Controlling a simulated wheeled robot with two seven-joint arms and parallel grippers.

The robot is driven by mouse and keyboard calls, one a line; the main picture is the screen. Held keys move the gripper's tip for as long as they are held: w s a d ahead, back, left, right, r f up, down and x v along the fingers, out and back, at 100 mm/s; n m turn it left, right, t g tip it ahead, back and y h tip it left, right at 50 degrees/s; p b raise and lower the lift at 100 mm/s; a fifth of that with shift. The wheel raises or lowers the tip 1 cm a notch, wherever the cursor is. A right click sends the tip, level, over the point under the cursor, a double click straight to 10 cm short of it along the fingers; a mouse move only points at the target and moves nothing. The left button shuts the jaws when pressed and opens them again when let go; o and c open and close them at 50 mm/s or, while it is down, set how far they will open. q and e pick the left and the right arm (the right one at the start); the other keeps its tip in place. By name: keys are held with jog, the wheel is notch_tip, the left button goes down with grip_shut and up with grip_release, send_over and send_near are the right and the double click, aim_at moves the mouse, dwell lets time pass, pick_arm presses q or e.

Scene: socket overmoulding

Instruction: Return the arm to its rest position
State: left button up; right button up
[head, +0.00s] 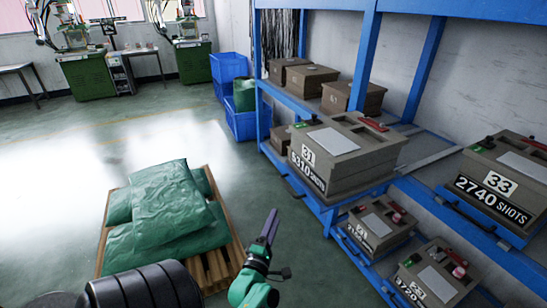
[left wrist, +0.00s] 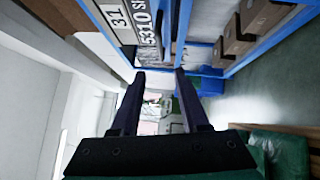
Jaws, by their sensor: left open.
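My left gripper (head: 268,232) is at the lower middle of the head view, to the right of the pallet and in front of the blue rack. In the left wrist view its two dark fingers (left wrist: 160,82) stand apart with nothing between them. The green wrist part of my left arm (head: 250,288) shows below it. My right gripper is not in view.
Green sacks (head: 165,205) lie on a wooden pallet (head: 222,272) at lower left. A blue rack (head: 330,215) with several mould boxes, one marked 31 (head: 345,150), stands at right. Blue crates (head: 228,70) stand behind. Floor at left is clear.

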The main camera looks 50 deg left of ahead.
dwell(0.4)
pick_arm(q)
jog(key=s+d+f+m+g+h, duration=0.1)
jog(key=d+f+m+g+h, duration=0.25)
jog(key=f, duration=0.55)
jog(key=s+d+f+m+h, duration=0.2)
jog(key=d+f+m, duration=0.35)
jog(key=f, duration=0.25)
jog(key=s+d+f+m+g+h, duration=0.1)
jog(key=d+f+m+g+h, duration=0.25)
jog(key=f, duration=0.55)
jog(key=s+f+m+g, duration=0.4)
jog(key=s+f+m, duration=0.3)
jog(key=s, duration=0.6)
jog(key=s+f+m+g, duration=0.5)
jog(key=s+f+m, duration=0.3)
jog(key=s, duration=0.4)
jog(key=shift+s+d+f+h, duration=0.3)
jog(key=shift+s+d+f, duration=0.05)
jog(key=shift+f, duration=0.15)
